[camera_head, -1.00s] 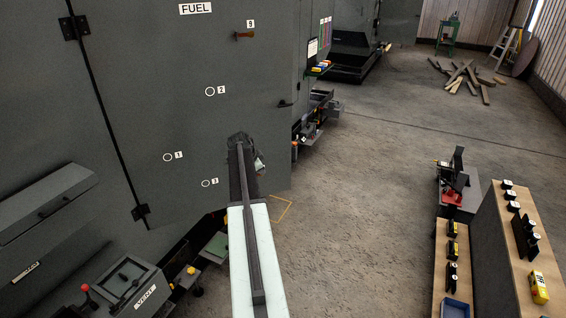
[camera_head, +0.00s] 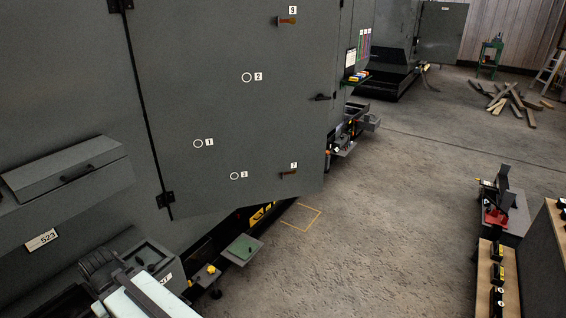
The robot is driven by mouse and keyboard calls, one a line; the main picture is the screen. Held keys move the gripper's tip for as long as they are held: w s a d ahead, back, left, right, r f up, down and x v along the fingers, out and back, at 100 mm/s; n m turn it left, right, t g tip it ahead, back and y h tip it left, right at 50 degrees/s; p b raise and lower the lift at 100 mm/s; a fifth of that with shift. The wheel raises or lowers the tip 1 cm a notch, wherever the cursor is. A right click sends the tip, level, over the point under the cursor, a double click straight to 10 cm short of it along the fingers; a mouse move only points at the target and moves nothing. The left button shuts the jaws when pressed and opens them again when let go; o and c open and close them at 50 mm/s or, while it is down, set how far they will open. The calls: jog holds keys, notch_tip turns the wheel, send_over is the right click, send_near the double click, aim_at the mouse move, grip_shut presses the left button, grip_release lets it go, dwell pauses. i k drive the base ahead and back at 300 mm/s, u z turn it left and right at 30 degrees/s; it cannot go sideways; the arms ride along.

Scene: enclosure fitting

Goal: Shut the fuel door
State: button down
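The fuel door is the large grey panel (camera_head: 225,120), hinged on its left edge. Its bottom edge slants away from the enclosure's base line, so it appears to stand partly open. A dark handle (camera_head: 320,97) is at its free right edge.
A grey box (camera_head: 150,258) with a partly hidden label is beside my arm. A green-topped pedal-like plate (camera_head: 243,249) and a yellow knob (camera_head: 210,269) are below the door. Open concrete floor lies right of the door. A bench (camera_head: 512,270) with dark parts stands at lower right.

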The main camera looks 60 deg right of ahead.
aim_at(190, 57)
jog(key=z, duration=1.4)
jog(key=i, duration=1.2)
jog(key=u, duration=0.85)
